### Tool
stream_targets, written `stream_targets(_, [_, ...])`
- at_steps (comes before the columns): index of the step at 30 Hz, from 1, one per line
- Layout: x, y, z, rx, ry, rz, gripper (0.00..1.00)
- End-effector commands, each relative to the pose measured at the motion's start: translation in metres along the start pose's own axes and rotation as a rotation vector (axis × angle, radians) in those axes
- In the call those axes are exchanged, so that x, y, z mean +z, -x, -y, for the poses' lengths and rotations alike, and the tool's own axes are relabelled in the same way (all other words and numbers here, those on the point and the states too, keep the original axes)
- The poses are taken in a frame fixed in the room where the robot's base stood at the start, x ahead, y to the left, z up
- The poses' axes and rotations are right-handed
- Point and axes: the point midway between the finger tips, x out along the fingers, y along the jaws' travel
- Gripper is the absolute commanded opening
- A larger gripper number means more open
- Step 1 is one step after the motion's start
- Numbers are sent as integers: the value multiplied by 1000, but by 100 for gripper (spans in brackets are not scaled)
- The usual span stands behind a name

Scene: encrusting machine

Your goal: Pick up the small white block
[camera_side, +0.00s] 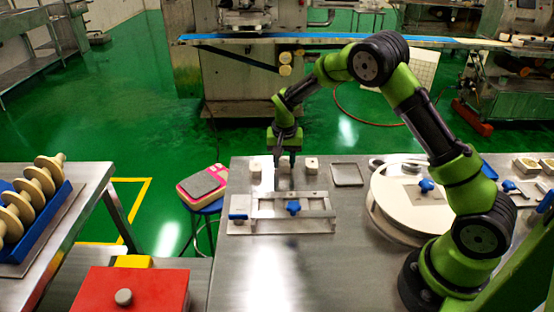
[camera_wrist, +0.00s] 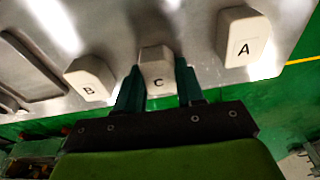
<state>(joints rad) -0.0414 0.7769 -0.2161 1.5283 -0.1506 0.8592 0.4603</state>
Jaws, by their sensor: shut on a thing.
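Three small white blocks stand in a row on the steel table, each marked with a letter. In the wrist view, block C (camera_wrist: 158,75) sits in the middle between the two fingers of my gripper (camera_wrist: 157,88), which is shut on it. Block B (camera_wrist: 89,78) is to its left and block A (camera_wrist: 243,38) to its right, both outside the fingers. In the side view my gripper (camera_side: 285,161) points down over the table's far edge, and its fingers partly hide block C. White blocks (camera_side: 255,166) and (camera_side: 311,164) stand on either side of it.
A metal frame fixture with a blue knob (camera_side: 293,208) lies in front of the blocks. A shallow grey tray (camera_side: 347,174) and a round white disc (camera_side: 391,205) are to the right. The steel table (camera_side: 270,268) is clear at the front.

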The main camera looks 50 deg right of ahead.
Motion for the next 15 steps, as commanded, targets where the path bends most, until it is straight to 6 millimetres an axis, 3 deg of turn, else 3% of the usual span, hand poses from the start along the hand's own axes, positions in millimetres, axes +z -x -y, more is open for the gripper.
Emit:
stream_targets(8, [-1,2,0,-1,0,-1,7])
stream_targets(15, [-4,22,1,-4,0,-4,7])
